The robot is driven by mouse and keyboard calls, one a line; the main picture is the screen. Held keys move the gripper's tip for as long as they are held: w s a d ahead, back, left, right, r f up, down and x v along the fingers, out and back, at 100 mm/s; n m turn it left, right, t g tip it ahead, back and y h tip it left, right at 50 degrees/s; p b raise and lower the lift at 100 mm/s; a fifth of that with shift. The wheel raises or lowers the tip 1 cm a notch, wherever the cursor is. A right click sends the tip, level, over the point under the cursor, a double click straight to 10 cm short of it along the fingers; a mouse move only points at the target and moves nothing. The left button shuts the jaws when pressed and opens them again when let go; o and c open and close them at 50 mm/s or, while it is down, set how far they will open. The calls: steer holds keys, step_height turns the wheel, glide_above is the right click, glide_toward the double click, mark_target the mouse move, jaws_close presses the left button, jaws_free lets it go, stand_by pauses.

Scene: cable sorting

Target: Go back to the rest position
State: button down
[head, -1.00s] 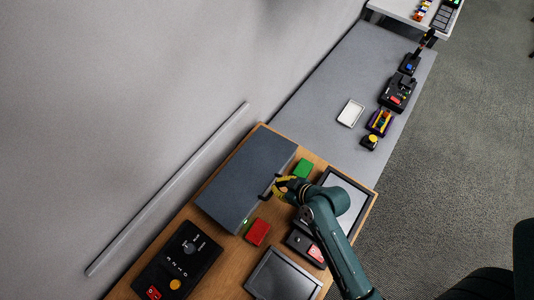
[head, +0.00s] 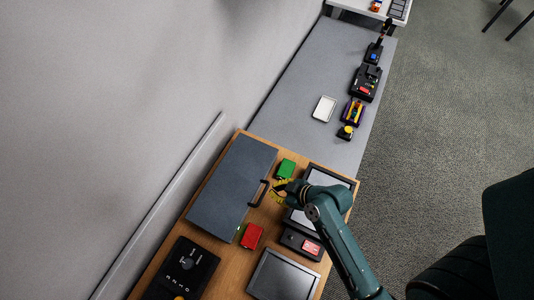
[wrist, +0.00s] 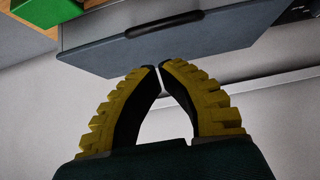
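My gripper (head: 280,191) is over the wooden table, at the end of my green arm, just right of the black handle (head: 258,193) of a grey box (head: 230,185). In the wrist view my gripper (wrist: 158,67) has yellow ridged fingers with black inner pads. Their tips meet, with only a thin line between them, and they hold nothing. The grey box (wrist: 190,42) and its handle (wrist: 164,24) lie beyond the fingertips, with a visible gap to the handle.
A green block (head: 286,168) and a red block (head: 251,236) lie near the box. Dark trays (head: 284,274) and a black device with a red part (head: 301,244) are by my arm. A black panel (head: 181,268) is lower left. A grey table (head: 300,85) with a white tray (head: 324,108) extends behind.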

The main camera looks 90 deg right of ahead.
steer(key=f+v, duration=0.1)
steer(key=v, duration=0.5)
steer(key=shift+s+a, duration=0.35)
steer(key=shift+s, duration=0.1)
steer(key=shift+r, duration=0.15)
